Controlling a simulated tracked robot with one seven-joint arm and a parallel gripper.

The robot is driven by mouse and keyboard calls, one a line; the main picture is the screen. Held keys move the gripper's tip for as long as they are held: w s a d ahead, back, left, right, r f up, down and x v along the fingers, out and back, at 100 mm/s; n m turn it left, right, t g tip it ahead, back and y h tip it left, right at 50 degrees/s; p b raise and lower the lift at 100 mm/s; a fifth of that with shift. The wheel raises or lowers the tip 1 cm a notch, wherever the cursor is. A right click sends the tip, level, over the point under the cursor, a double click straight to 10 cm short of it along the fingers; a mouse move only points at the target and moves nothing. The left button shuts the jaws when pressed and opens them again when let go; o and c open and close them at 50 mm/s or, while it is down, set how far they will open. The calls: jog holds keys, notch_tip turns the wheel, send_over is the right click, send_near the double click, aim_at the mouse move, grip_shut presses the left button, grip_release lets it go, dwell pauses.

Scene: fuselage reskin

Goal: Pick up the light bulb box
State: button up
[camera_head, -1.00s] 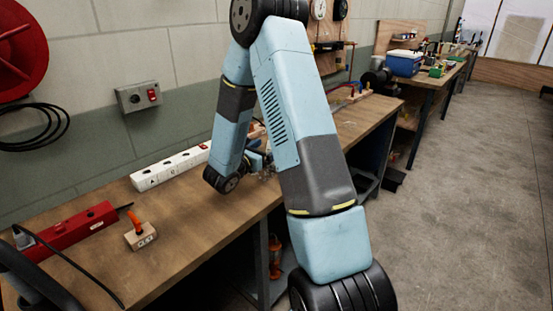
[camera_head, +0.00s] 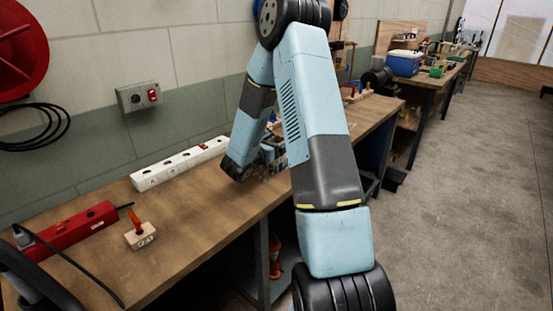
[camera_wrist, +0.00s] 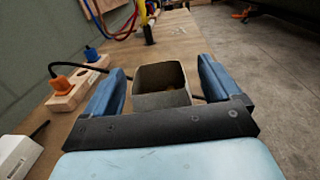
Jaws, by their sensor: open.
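An open-topped cardboard box (camera_wrist: 160,77), which I take to be the light bulb box, stands on the workbench in the wrist view. Something yellowish shows inside it, too dim to make out. My gripper (camera_wrist: 162,88) is open, with one blue finger to the left of the box and one to the right. The box lies between or just ahead of the fingers, and I see no clear contact. In the head view my gripper (camera_head: 272,162) is low over the bench, partly behind my arm, and I cannot make out the box there.
A wooden socket block (camera_wrist: 75,88) with an orange plug and black cable is left of my gripper. A white power strip (camera_head: 180,163) lies along the wall. A red power strip (camera_head: 75,230) and small block (camera_head: 141,237) are nearer. The bench's front edge is close.

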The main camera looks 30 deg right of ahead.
jog(key=c, duration=1.3)
jog(key=shift+c, duration=0.2)
